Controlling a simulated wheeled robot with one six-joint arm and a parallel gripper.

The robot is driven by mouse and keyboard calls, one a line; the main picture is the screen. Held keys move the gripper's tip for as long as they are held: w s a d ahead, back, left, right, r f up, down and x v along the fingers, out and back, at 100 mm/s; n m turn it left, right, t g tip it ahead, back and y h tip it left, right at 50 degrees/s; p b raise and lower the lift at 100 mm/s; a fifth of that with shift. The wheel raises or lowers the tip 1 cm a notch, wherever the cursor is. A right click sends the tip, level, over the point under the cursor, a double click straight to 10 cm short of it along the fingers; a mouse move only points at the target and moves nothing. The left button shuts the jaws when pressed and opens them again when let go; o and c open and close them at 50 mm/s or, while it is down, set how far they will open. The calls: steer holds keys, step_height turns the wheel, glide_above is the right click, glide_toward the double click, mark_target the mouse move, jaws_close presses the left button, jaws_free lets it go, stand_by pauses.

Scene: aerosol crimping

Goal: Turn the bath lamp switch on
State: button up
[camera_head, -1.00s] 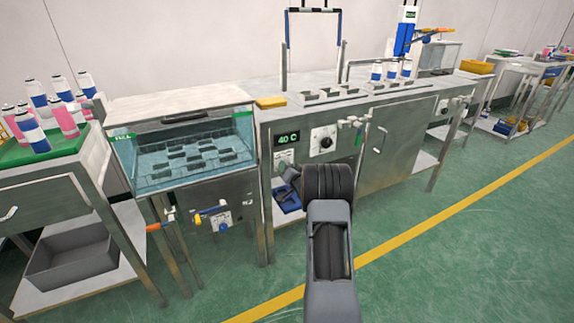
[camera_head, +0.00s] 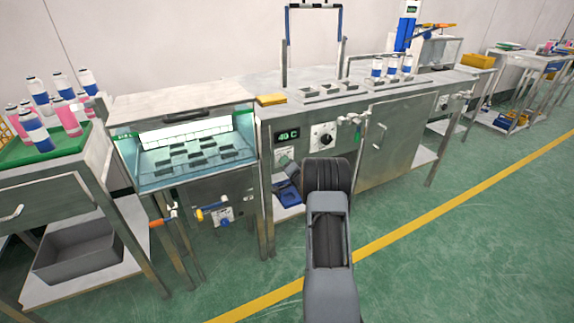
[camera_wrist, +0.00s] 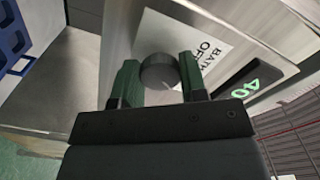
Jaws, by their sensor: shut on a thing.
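The bath lamp switch is a round dark knob (camera_wrist: 158,72) on the steel panel beside a white label (camera_wrist: 195,45), on which "BATH" and "OFF" can be read. My gripper (camera_wrist: 157,76) has one finger on each side of the knob and is shut on it. In the head view the knob is hard to make out near my gripper, below the green "40 C" display (camera_head: 288,135). The water bath (camera_head: 195,160), left of the panel, has a bright white strip of light (camera_head: 185,130) along its back wall.
A second knob (camera_head: 323,136) is right of the display. A blue object (camera_head: 287,190) lies on the shelf below the panel. A table with pink and blue cans (camera_head: 67,116) stands at the left. Green floor is open at the right front.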

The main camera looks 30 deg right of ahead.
steer(key=o, duration=0.9)
steer(key=s, duration=0.4)
steer(key=s+a+p, duration=0.1)
steer(key=s, duration=0.4)
steer(key=s+p, duration=0.1)
steer(key=s, duration=0.3)
steer(key=shift+s+a, duration=0.35)
steer(key=shift+a, duration=0.05)
